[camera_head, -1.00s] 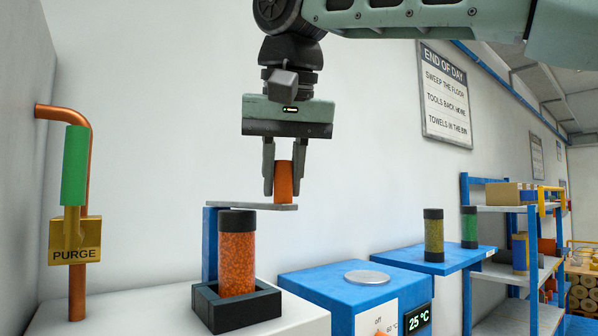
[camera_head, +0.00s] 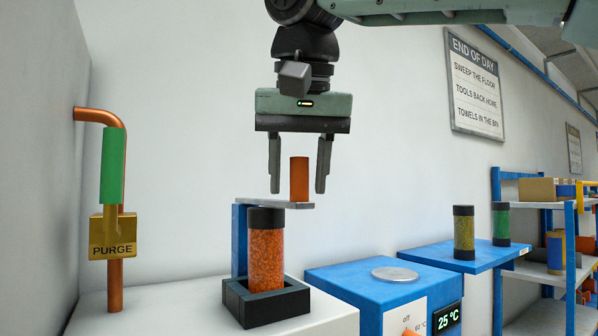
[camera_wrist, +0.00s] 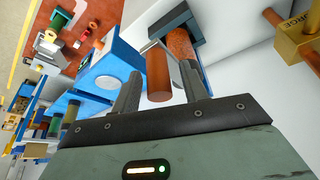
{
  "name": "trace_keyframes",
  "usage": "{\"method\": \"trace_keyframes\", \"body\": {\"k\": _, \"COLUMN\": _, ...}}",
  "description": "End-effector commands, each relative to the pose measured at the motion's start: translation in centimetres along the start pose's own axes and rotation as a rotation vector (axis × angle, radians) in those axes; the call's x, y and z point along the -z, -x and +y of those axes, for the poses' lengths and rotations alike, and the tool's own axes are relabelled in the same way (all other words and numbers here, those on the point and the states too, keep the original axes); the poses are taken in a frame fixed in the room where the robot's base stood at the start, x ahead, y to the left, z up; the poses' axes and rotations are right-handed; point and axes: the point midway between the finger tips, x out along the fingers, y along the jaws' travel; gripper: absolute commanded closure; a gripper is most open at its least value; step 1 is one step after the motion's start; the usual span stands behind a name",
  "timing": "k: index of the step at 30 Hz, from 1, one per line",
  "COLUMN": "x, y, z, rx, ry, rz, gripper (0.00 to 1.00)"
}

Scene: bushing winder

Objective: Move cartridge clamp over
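The cartridge clamp is a flat grey arm (camera_head: 262,203) on a blue post (camera_head: 240,240), with an upright orange handle (camera_head: 299,179) near its right end. The arm lies over the black cap of an orange-filled cartridge (camera_head: 266,262), which stands upright in a dark square holder (camera_head: 267,301). My gripper (camera_head: 298,188) is open, pointing down, with one finger on each side of the handle and gaps on both sides. The wrist view also shows the handle (camera_wrist: 158,76) between the spread fingers. Whether the arm touches the cap is hard to tell.
A brass PURGE block (camera_head: 111,236) with a green-sleeved lever hangs on a copper pipe at left. A blue heater box (camera_head: 352,284) with a round plate stands to the right. Two capped cartridges (camera_head: 464,233) stand on a blue shelf beyond. The air around my gripper is clear.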

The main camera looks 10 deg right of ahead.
Motion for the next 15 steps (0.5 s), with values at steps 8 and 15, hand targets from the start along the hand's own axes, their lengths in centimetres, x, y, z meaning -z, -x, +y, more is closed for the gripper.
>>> {"method": "trace_keyframes", "body": {"k": 8, "x": 0.0, "y": 0.0, "z": 0.0, "rx": -0.001, "ry": -0.001, "rz": 0.0, "gripper": 0.56}}
{"method": "trace_keyframes", "body": {"k": 15, "x": 0.1, "y": 1.5, "z": -0.1, "rx": 0.002, "ry": 0.0, "rz": 0.002, "gripper": 0.56}}
